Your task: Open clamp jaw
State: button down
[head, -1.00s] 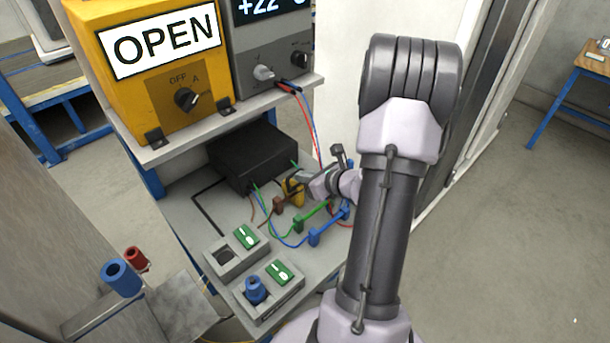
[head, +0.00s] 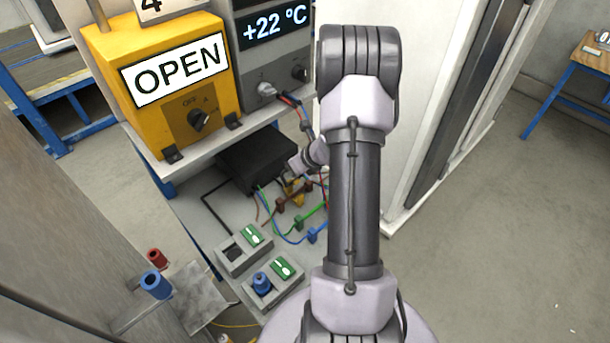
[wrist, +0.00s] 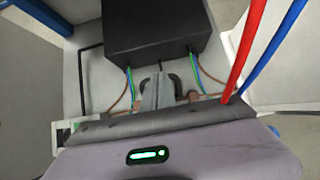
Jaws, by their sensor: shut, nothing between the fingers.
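Brown (head: 281,204), green (head: 302,222) and blue (head: 315,234) clamp-like pieces with wires stand on the grey bench. A yellow piece (head: 295,190) sits just behind them, partly hidden. I cannot tell which of these is the clamp jaw. My gripper shows in the wrist view (wrist: 160,82), shut and empty, pointing towards the black box (wrist: 155,25). In the head view its end is mostly hidden by the arm, near the black box's right side. I cannot tell whether it touches anything.
A yellow box with an OPEN sign (head: 180,75) and a grey unit reading +22 °C (head: 275,35) stand on the shelf above. Red (wrist: 245,45) and blue (wrist: 275,45) cables run close by my gripper. Two switch boxes, one with a blue knob (head: 261,284), sit at the bench front.

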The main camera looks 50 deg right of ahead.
jog(key=w, duration=0.6)
jog(key=shift+w+d+f, duration=0.15)
jog(key=shift+d+f, duration=0.1)
jog(key=shift+d, duration=0.1)
dwell(0.3)
dwell(0.3)
